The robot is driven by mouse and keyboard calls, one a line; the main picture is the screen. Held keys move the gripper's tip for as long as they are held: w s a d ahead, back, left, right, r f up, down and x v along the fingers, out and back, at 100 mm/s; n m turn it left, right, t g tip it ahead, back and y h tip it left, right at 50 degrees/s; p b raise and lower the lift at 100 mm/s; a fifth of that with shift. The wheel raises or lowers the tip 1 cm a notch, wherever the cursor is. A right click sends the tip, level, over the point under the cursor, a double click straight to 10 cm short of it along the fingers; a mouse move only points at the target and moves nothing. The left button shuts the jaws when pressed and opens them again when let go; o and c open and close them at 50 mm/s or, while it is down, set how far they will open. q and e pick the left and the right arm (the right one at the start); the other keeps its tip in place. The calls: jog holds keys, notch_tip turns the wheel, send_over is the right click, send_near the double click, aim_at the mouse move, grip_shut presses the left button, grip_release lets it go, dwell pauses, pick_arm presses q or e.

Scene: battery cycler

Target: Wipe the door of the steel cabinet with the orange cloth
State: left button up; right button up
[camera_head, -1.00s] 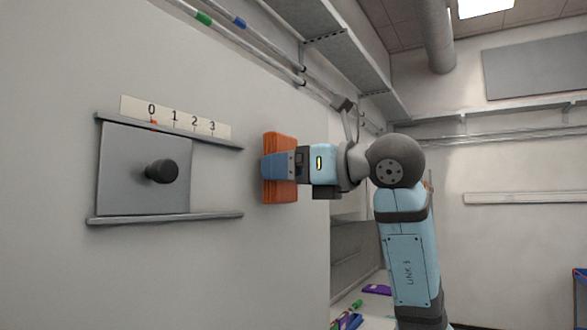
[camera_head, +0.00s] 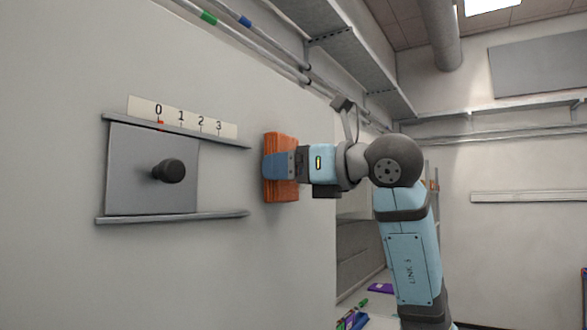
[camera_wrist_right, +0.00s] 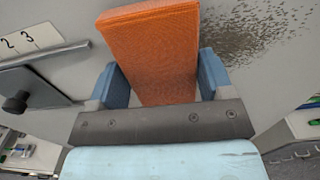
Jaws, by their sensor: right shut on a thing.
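The orange cloth (camera_head: 281,190) is a thick folded pad, and my right gripper (camera_head: 279,165) is shut on it. In the right wrist view the cloth (camera_wrist_right: 155,50) stands out between the two blue fingers. The cabinet door seems to be the large pale grey upright panel (camera_head: 235,265). The cloth is at or very near this panel; I cannot tell if it touches. A patch of dark specks (camera_wrist_right: 255,28) lies on the panel beside the cloth in the wrist view. My left gripper is not in view.
Left of the cloth is a sliding plate with a black knob (camera_head: 170,171), between two rails and under a 0–3 scale (camera_head: 182,117). A shelf (camera_head: 350,50) and pipes run above. Small coloured items (camera_head: 352,318) lie below right.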

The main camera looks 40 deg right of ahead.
jog(key=shift+w+a, duration=0.15)
jog(key=shift+w, duration=0.2)
jog(key=shift+w+d+f+b, duration=0.15)
jog(key=shift+w+d, duration=0.15)
jog(key=shift+d, duration=0.5)
jog(key=shift+w+d+r+b, duration=0.15)
jog(key=shift+w+d, duration=0.1)
jog(key=shift+d, duration=0.5)
jog(key=shift+w+d, duration=2.25)
jog(key=shift+d, duration=2.95)
jog(key=shift+s+a+p, duration=0.1)
jog(key=shift+s+a, duration=0.85)
jog(key=shift+a, duration=1.3)
jog(key=shift+s+a+p, duration=0.1)
jog(key=shift+s+a, duration=0.8)
jog(key=shift+a, duration=1.4)
jog(key=shift+s+a+p, duration=0.1)
jog(key=shift+s+a, duration=0.85)
jog(key=shift+a, duration=1.3)
